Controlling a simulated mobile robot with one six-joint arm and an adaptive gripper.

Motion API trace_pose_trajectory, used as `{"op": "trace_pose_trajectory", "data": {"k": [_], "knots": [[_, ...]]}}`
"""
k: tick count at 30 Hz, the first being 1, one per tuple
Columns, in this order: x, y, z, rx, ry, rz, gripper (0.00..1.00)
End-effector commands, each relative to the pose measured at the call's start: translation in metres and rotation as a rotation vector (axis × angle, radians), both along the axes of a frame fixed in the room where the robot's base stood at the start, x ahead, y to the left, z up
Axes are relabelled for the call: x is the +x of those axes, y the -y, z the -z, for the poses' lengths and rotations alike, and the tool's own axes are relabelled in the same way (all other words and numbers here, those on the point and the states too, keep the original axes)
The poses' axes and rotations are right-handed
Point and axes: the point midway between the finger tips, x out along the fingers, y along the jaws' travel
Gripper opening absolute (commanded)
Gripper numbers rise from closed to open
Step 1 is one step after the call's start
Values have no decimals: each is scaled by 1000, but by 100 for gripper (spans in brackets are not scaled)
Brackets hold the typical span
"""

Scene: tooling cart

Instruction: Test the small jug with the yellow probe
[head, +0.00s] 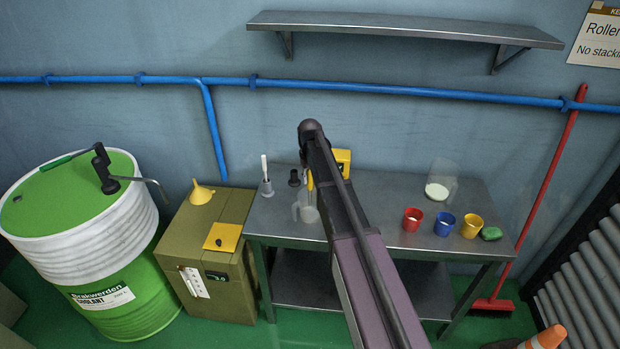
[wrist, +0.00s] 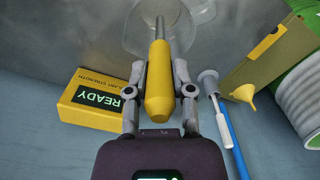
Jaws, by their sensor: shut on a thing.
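The small jug (head: 309,214) is clear, with a handle on its left, and stands on the metal cart (head: 380,210). A clear round rim and base, apparently this jug (wrist: 137,42), show in the wrist view. My gripper (wrist: 159,68) is shut on the yellow probe (wrist: 159,85), whose grey tip points toward the jug. In the head view the probe (head: 310,181) is upright above the jug; whether its tip is inside is unclear.
A larger clear jug (head: 441,182) with pale liquid stands right. Red (head: 413,222), blue (head: 444,225) and yellow (head: 471,227) cups line the front. A shelf (head: 400,28) hangs above.

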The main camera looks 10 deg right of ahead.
Motion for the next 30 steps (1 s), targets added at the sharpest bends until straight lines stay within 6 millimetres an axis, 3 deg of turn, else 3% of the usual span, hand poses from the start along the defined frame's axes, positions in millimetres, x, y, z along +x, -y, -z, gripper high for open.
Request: {"op": "trace_pose_trajectory", "data": {"k": [15,30], "knots": [[0,-1,39,0,0,-1,0],[0,-1,48,0,0,-2,0]]}}
